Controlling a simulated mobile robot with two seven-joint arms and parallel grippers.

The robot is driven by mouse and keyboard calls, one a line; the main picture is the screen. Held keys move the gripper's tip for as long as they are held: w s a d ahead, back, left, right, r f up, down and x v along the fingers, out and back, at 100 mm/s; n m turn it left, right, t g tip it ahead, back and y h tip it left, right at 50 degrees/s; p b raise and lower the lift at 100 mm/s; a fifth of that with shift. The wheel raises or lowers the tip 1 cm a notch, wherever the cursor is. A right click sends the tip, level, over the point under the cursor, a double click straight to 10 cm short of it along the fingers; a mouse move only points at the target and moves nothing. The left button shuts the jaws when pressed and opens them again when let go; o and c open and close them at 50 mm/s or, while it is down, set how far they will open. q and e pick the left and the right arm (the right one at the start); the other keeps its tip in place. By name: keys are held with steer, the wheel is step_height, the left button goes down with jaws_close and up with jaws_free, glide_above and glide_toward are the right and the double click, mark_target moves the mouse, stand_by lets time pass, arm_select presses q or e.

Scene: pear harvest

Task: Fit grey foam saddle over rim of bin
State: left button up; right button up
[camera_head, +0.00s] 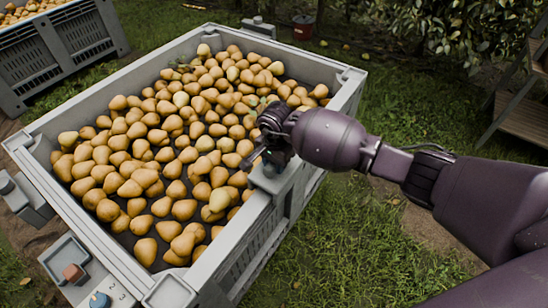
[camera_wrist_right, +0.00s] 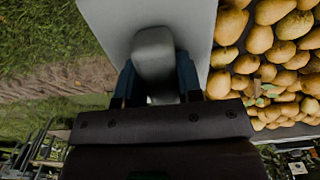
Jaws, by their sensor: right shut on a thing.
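The grey bin (camera_head: 93,113), full of yellow-brown pears (camera_head: 150,150), fills the middle of the head view. The grey foam saddle (camera_head: 268,181) is at the bin's right rim, partly hidden by my right gripper (camera_head: 272,158). In the right wrist view, the saddle (camera_wrist_right: 154,50) is a rounded grey piece between the blue fingers of my right gripper (camera_wrist_right: 156,82), which is shut on it. The pale rim (camera_wrist_right: 105,18) lies behind it. I cannot tell whether the saddle is fully seated. My left gripper is not in view.
A second grey bin (camera_head: 60,50) stands at the upper left. A tray (camera_head: 55,252) with a brown block (camera_head: 73,273) is at the lower left. A red can (camera_head: 303,27) is behind the bin, and wooden steps (camera_head: 522,115) stand at the right. Grass right of the bin is open.

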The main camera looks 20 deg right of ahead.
step_height(320, 180, down, 2)
steer(key=shift+f+b, duration=0.1)
steer(key=shift+b, duration=0.25)
steer(key=shift+f, duration=0.5)
steer(key=shift+f+b, duration=0.3)
stand_by(0.4)
steer(key=o, duration=1)
